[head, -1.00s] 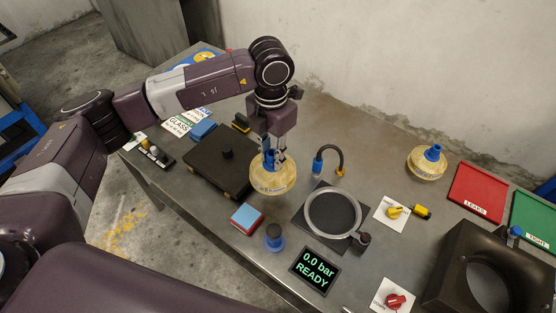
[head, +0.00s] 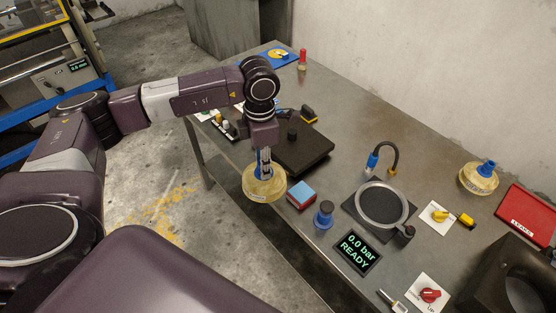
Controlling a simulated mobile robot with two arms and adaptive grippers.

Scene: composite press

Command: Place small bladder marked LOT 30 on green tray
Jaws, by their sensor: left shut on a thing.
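My left gripper (head: 264,158) is shut on a small pale yellow bladder (head: 264,188) with a blue neck. It holds the bladder neck up, over the front edge of the table, left of a red and blue block. The print on its side is too small to read. A second yellow bladder (head: 478,180) with a blue neck stands at the back right of the table; its lot mark cannot be read either. The green tray is out of view. My right gripper is not in view.
A red tray marked LEAKS (head: 528,214) lies at the right edge.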

